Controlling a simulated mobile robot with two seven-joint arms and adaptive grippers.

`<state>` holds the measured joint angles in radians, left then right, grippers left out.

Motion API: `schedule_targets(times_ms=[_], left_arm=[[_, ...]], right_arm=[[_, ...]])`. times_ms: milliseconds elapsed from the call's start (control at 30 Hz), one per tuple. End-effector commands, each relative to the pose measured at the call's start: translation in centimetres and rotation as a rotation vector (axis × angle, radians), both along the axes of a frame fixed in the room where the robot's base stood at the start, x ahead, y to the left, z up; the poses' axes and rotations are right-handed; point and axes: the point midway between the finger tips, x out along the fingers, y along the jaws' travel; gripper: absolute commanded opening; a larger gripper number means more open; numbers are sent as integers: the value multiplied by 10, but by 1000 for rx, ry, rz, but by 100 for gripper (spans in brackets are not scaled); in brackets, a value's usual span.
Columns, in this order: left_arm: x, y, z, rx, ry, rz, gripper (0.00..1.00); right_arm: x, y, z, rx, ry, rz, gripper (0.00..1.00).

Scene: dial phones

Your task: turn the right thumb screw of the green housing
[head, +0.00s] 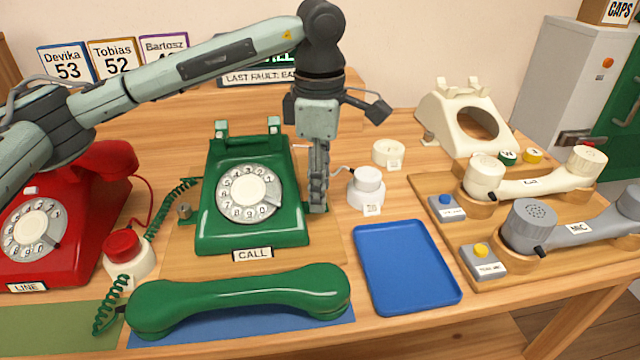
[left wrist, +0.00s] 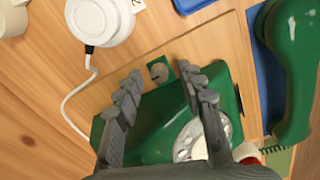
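The green housing (head: 210,238) is a dial phone body standing on a wooden board. The left thumb screw (head: 184,211) shows at its left side. My left gripper (head: 318,205) points down at the right side of the housing and hides the right thumb screw in the head view. My right gripper is not in view.
A green handset (head: 240,294) lies in front of the housing on a blue mat. A white round push-button (head: 367,187) with a cable stands right of the gripper. A blue tray (head: 405,265) is at front right, and a red phone (head: 75,235) at left.

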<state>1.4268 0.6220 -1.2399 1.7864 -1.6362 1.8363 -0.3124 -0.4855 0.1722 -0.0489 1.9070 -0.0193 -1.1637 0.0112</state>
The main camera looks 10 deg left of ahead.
Motion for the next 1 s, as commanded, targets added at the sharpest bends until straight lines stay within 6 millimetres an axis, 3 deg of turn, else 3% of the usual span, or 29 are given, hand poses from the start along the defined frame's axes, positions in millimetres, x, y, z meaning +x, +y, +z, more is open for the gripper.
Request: schedule_targets(times_ms=[333, 667, 1000], left_arm=[[0, 0, -7, -1, 0, 0, 39], [0, 0, -6, -1, -1, 0, 0], [0, 0, -7, -1, -1, -29, 0]], right_arm=[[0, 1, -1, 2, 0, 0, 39], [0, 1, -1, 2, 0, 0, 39], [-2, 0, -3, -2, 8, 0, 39]])
